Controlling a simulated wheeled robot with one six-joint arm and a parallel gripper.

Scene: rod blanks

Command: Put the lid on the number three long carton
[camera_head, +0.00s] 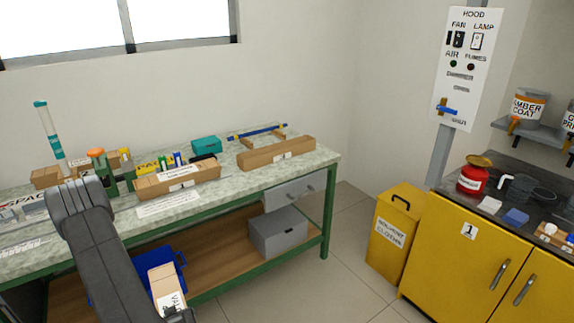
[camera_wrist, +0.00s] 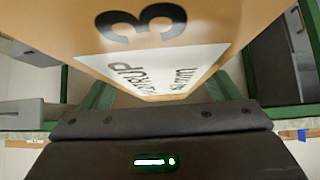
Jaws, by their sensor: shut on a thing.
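A cardboard piece with a large black 3 (camera_wrist: 150,45) and a white printed label fills the top of the wrist view, upside down and close to the camera. In the head view a cardboard piece (camera_head: 163,280) with a white label stands at the end of my arm, before the bench's lower shelf. My gripper (camera_head: 177,314) is shut on it; the fingertips are mostly hidden.
A grey box (camera_head: 279,232) and a blue crate (camera_head: 182,262) are below. The floor (camera_head: 320,285) right of it is clear.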

